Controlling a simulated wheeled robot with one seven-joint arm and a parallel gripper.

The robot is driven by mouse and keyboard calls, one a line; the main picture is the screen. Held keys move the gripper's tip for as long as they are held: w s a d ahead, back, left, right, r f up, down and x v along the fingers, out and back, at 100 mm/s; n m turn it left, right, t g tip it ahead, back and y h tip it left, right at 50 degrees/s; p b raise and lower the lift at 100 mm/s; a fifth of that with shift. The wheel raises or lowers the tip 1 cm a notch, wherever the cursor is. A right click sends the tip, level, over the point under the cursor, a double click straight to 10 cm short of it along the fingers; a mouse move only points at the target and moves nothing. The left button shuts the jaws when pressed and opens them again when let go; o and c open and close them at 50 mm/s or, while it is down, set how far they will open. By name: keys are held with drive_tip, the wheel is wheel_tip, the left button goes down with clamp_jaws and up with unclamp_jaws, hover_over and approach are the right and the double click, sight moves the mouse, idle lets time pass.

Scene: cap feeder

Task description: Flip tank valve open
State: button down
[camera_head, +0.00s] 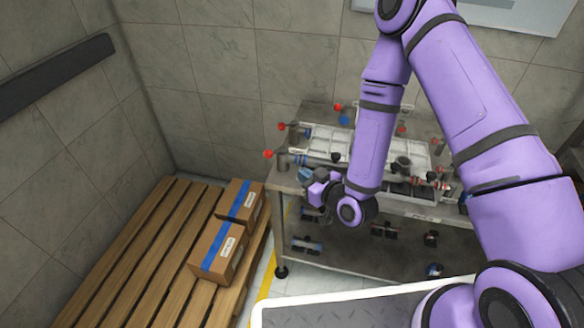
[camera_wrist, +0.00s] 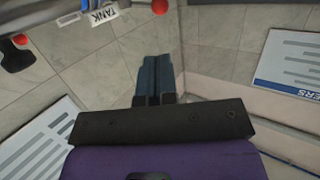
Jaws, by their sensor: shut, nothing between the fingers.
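My gripper (camera_head: 305,174) is at the front left corner of the metal cap feeder bench. Its dark blue fingers show side by side in the wrist view (camera_wrist: 157,72), closed together with nothing between them. A white TANK tag (camera_wrist: 102,15) is at the top left of the wrist view, beside a blue part. A red ball knob (camera_wrist: 160,6) is at the top edge, right of the tag, apart from the fingers. Another red knob (camera_wrist: 20,41) is at the far left. In the head view, red knobs (camera_head: 268,154) stick out at the bench's left end. Which knob belongs to the tank valve is unclear there.
The cap feeder bench (camera_head: 310,222) carries white trays (camera_head: 325,143) and several small fittings. A wooden pallet (camera_head: 122,250) with two cardboard boxes (camera_head: 218,250) lies to its left. Tiled walls (camera_head: 215,80) stand close behind and left.

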sight(268, 156)
drive_tip(key=x, duration=1.3)
drive_tip(key=shift+a, duration=0.1)
drive_tip(key=shift+a+m+t+h, duration=0.45)
drive_tip(key=shift+m+h, duration=0.15)
drive_tip(key=shift+h, duration=0.1)
drive_tip(key=m+h, duration=0.1)
drive_tip(key=w+a+m+t+h, duration=0.1)
drive_tip(key=h, duration=0.1)
drive_tip(key=shift+a, duration=0.15)
drive_tip(key=m+h, duration=0.1)
drive_tip(key=w+a+m+h, duration=0.1)
drive_tip(key=h, duration=0.1)
drive_tip(key=m+t+h, duration=0.1)
drive_tip(key=m+h, duration=0.1)
drive_tip(key=shift+w+a, duration=0.25)
drive_tip(key=shift+w, duration=0.1)
drive_tip(key=shift+w+a+m+g+h, duration=0.2)
drive_tip(key=shift+w+m+h, duration=0.5)
drive_tip(key=shift+h, duration=0.25)
drive_tip(key=shift+w+a+m+g+h, duration=0.1)
drive_tip(key=shift+w+m+g+h, duration=0.05)
drive_tip(key=shift+w+m+h, duration=0.7)
drive_tip(key=shift+w+a+m+g+h, duration=0.15)
drive_tip(key=shift+w+m+h, duration=0.4)
drive_tip(key=shift+h, duration=0.55)
drive_tip(key=shift+d+r, duration=0.1)
drive_tip(key=shift+d, duration=0.05)
